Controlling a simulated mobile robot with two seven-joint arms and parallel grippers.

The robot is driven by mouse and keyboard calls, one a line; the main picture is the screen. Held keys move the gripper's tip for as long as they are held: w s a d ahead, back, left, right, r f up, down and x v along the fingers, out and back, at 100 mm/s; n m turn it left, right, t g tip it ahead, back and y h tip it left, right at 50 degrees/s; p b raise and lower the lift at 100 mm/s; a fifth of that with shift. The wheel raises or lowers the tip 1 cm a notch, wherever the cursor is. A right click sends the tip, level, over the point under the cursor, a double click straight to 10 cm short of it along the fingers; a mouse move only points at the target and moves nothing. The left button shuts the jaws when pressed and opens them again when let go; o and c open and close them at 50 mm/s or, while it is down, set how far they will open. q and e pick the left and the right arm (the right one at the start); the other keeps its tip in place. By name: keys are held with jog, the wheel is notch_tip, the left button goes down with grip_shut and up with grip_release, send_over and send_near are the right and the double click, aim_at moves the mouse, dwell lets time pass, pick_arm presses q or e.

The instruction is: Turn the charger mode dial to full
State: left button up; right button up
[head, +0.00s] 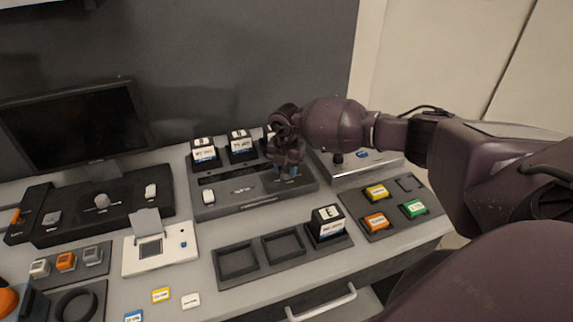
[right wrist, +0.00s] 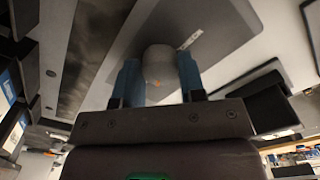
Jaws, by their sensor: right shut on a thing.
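The charger (head: 243,207) is a wide dark grey unit at the middle of the desk, with several labelled batteries (head: 240,143) standing along its back. My right gripper (head: 288,178) is pointed down at the right part of the charger's top. In the right wrist view its two blue fingers (right wrist: 159,82) are shut on a round grey knob, the mode dial (right wrist: 159,62), which carries a small orange mark. The gripper mostly hides the dial in the head view, and I cannot read the setting it points to. My left gripper is not in view.
A tray (head: 262,265) with two empty bays and one battery (head: 327,222) lies in front of the charger. A tray of coloured blocks (head: 376,192) is at the right. A monitor (head: 70,125) and control panel (head: 100,205) stand left.

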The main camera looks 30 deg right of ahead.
aim_at(286, 170)
jog(key=shift+r+m, duration=0.1)
jog(key=shift+m, duration=0.4)
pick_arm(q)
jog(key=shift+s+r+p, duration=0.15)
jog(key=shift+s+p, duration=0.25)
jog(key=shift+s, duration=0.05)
pick_arm(e)
jog(key=shift+m, duration=0.4)
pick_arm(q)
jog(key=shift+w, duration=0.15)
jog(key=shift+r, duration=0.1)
pick_arm(e)
jog(key=o, duration=0.9)
jog(key=shift+o, duration=0.2)
pick_arm(q)
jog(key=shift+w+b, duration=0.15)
jog(key=shift+b, duration=0.25)
pick_arm(e)
notch_tip(286, 170, up, 11)
